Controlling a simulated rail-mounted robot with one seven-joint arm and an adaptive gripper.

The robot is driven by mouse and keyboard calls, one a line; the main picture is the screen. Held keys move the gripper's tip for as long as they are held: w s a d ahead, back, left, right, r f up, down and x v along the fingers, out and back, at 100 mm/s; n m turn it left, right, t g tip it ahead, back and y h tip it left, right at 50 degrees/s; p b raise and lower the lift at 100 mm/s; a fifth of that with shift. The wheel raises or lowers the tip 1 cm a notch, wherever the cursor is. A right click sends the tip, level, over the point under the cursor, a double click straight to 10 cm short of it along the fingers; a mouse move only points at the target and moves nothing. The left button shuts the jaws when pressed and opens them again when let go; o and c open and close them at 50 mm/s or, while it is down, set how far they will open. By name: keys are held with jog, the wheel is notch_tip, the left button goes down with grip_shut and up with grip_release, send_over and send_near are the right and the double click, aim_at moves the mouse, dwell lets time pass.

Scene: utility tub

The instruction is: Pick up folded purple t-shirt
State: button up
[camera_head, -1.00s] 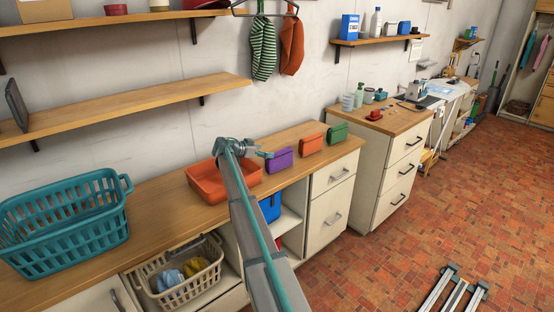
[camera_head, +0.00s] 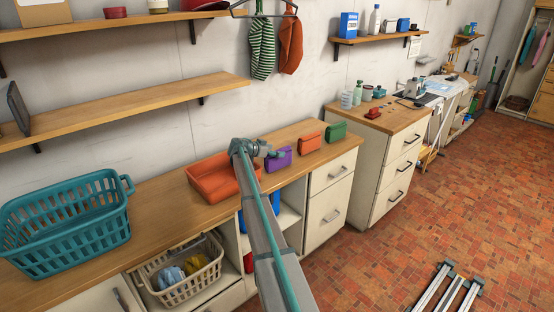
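The folded purple t-shirt (camera_head: 280,162) lies on the wooden counter, in a row with an orange and a green folded item. My gripper (camera_head: 271,153) is at its upper left edge in the picture and covers a small part of it. I cannot tell whether they touch. The fingers are too small to show whether they are open or shut.
An orange-red tub (camera_head: 212,181) stands left of the shirt, partly behind my arm. The orange folded item (camera_head: 309,142) and the green folded item (camera_head: 336,132) lie to the right. A teal basket (camera_head: 66,228) stands at the left. Shelves (camera_head: 130,108) hang above.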

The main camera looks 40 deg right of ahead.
jog(key=c, duration=1.2)
jog(key=shift+o, duration=0.2)
jog(key=shift+r, duration=0.1)
